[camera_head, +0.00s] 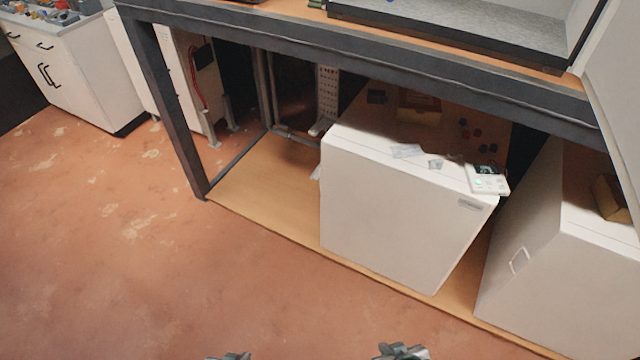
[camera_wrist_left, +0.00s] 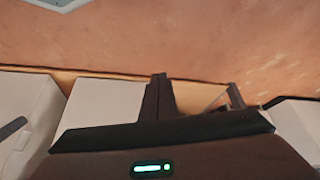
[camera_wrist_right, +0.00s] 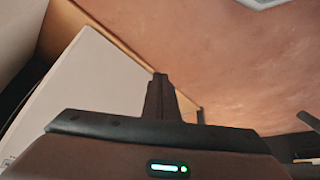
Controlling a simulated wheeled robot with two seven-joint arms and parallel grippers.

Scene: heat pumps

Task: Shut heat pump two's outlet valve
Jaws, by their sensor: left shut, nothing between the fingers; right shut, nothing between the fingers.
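A white box-shaped unit (camera_head: 400,210) stands on the wooden lower shelf, with a small white control panel (camera_head: 487,179) on its top right corner. A second white unit (camera_head: 550,265) with a small handle stands to its right, cut off by the frame. I cannot tell which is heat pump two, and no outlet valve can be made out. My left gripper (camera_head: 232,356) and right gripper (camera_head: 402,351) show only at the bottom edge of the head view, apart from the units. Both look shut and empty in the left wrist view (camera_wrist_left: 158,95) and the right wrist view (camera_wrist_right: 160,95).
A dark-framed bench (camera_head: 400,62) spans above the units, its post (camera_head: 168,105) at the left. A wooden shelf (camera_head: 262,190) lies beneath, partly bare at left. White cabinets (camera_head: 85,85) stand at the upper left. The reddish floor (camera_head: 130,260) in front is clear.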

